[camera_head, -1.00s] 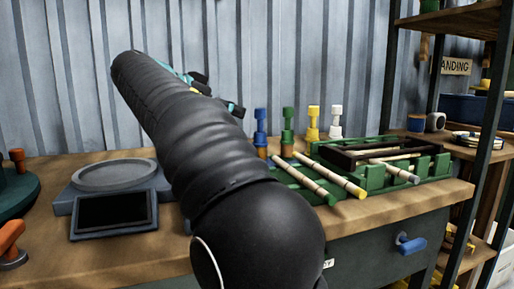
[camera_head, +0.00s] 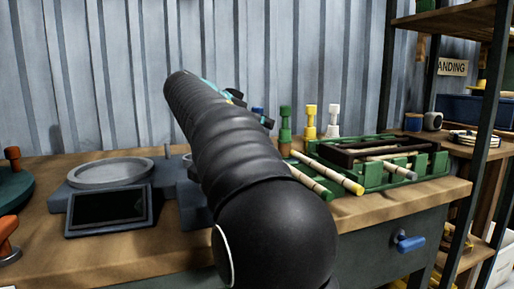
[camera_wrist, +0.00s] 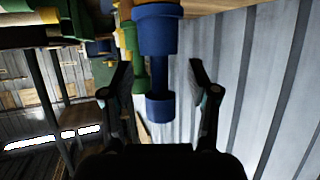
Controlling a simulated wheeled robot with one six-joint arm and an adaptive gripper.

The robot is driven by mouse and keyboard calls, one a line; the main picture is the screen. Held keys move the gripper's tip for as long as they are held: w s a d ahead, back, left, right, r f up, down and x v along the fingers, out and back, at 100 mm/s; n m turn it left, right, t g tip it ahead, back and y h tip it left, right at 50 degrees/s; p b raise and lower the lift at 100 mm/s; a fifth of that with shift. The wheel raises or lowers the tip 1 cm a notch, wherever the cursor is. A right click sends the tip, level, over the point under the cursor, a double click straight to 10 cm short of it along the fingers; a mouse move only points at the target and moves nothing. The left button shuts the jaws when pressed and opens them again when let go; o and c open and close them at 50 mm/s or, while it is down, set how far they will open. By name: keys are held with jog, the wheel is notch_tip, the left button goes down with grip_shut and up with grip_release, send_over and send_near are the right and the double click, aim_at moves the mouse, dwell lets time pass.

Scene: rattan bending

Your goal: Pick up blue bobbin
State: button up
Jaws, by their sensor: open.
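The blue bobbin (camera_wrist: 158,55) fills the upper middle of the wrist view, with a wide collar and a narrower end. My gripper (camera_wrist: 155,82) is open, with one finger on each side of the bobbin's near end and a visible gap to both. In the head view only a bit of the blue bobbin (camera_head: 258,109) shows behind my arm; the rest is hidden. My gripper is mostly hidden there too, with dark parts showing past the arm. A green bobbin (camera_head: 285,122) stands just right of the blue one.
A yellow bobbin (camera_head: 309,120) and a white bobbin (camera_head: 334,118) stand further right in the row. A green rack (camera_head: 437,165) with rattan rods lies in front of them. A grey scale (camera_head: 110,173) is on the left of the bench. The corrugated wall is close behind.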

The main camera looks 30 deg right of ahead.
grip_shut()
jog(key=shift+r, duration=0.2)
notch_tip(320, 180, up, 4)
jog(key=shift+r+p, duration=0.2)
jog(key=shift+p, duration=0.7)
jog(key=s+d+r, duration=0.5)
jog(key=s+r, duration=0.1)
jog(key=s, duration=0.4)
jog(key=shift+d+r, duration=0.15)
jog(key=shift+d, duration=0.25)
